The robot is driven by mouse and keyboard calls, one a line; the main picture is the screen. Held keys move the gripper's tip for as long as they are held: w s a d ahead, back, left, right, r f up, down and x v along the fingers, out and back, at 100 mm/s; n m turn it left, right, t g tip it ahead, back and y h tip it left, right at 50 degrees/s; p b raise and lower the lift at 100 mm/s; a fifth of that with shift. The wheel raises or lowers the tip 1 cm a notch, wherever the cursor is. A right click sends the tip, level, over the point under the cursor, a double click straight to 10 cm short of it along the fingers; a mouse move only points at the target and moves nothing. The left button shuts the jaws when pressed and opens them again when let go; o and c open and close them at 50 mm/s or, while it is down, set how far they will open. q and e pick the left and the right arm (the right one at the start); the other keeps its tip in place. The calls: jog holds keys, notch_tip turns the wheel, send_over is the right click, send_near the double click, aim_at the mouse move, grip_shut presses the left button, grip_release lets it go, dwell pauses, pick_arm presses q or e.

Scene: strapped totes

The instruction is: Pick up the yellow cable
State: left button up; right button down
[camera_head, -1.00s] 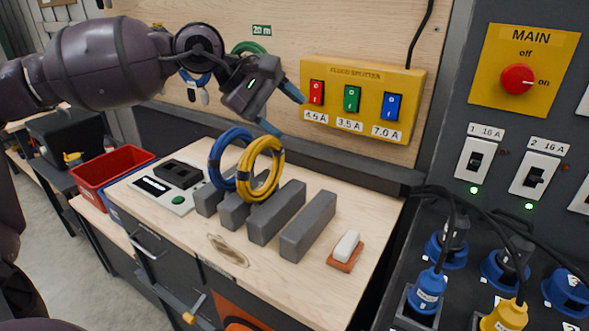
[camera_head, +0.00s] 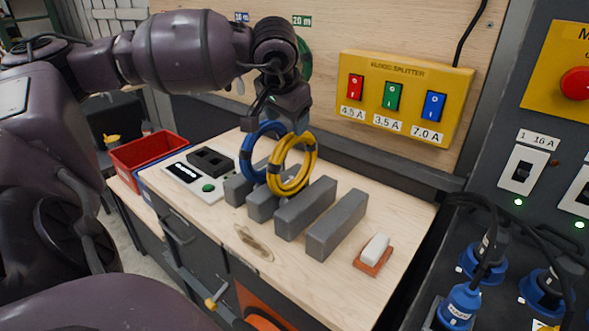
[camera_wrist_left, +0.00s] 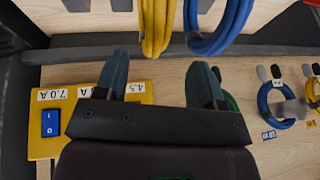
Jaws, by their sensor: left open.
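The yellow cable (camera_head: 309,170) is a coil standing upright, held in a row of grey blocks (camera_head: 307,207) on the workbench. A blue cable coil (camera_head: 244,160) stands beside it on the left. My left gripper (camera_head: 280,120) is open and points down just above the tops of the two coils. In the left wrist view, the open fingers of my left gripper (camera_wrist_left: 160,75) have the yellow cable (camera_wrist_left: 157,28) ahead of the gap between them. The blue coil (camera_wrist_left: 215,38) is ahead, slightly right of the other finger. Nothing is in the jaws. My right gripper is not in view.
A white-and-orange block (camera_head: 374,254) lies right of the grey blocks. A black-and-white device (camera_head: 196,178) and a red bin (camera_head: 148,148) are to the left.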

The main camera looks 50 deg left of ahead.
aim_at(293, 139)
pick_arm(q)
jog(key=shift+d+x, duration=0.2)
jog(key=shift+x, duration=3.45)
jog(key=shift+w, duration=0.1)
grip_shut()
